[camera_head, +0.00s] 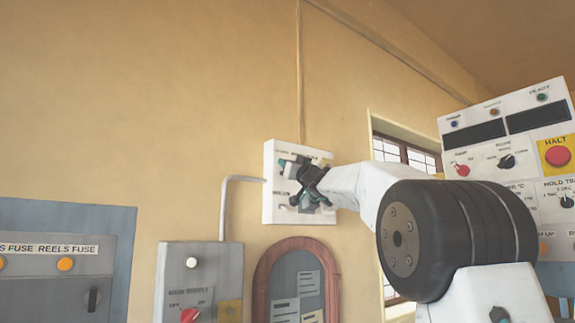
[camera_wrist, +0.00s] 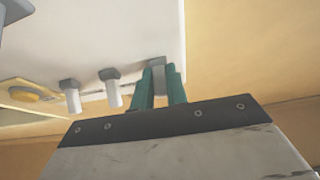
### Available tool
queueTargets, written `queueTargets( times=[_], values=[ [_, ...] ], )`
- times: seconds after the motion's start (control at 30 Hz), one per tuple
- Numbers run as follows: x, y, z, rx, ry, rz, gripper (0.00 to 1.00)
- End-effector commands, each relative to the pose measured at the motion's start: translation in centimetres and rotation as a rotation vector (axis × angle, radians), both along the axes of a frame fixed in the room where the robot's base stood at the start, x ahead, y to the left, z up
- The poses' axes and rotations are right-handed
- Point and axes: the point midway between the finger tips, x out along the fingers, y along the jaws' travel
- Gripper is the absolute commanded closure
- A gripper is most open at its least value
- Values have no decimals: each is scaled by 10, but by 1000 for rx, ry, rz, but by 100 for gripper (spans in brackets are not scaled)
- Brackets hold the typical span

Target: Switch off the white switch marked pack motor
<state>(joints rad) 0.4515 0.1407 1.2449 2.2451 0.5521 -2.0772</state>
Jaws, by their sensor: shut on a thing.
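A white switch box (camera_head: 270,207) is fixed to the wall in the head view, with small labels too blurred to read. My gripper (camera_head: 306,190) is at its front and hides much of its face. In the wrist view, the box's pale face (camera_wrist: 120,35) carries a row of switches. My gripper's teal fingers (camera_wrist: 160,84) are shut on the rightmost toggle switch (camera_wrist: 159,66), one finger on each side. Two other white toggles (camera_wrist: 113,90) with grey collars stand to its left, apart from the fingers. I cannot read which switch is marked pack motor.
A grey box with a red knob (camera_head: 190,314) and a conduit (camera_head: 225,205) are below left of the switch box. An arched notice board (camera_head: 262,285) is below it. A control panel with a red HALT button (camera_head: 557,156) stands right. A grey fuse cabinet (camera_head: 50,215) is far left.

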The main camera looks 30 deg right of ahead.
Motion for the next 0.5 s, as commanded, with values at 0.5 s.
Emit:
queueTargets(
  times=[0.5],
  values=[
    [1,-1,-2,1,-5,-1,74]
  ],
)
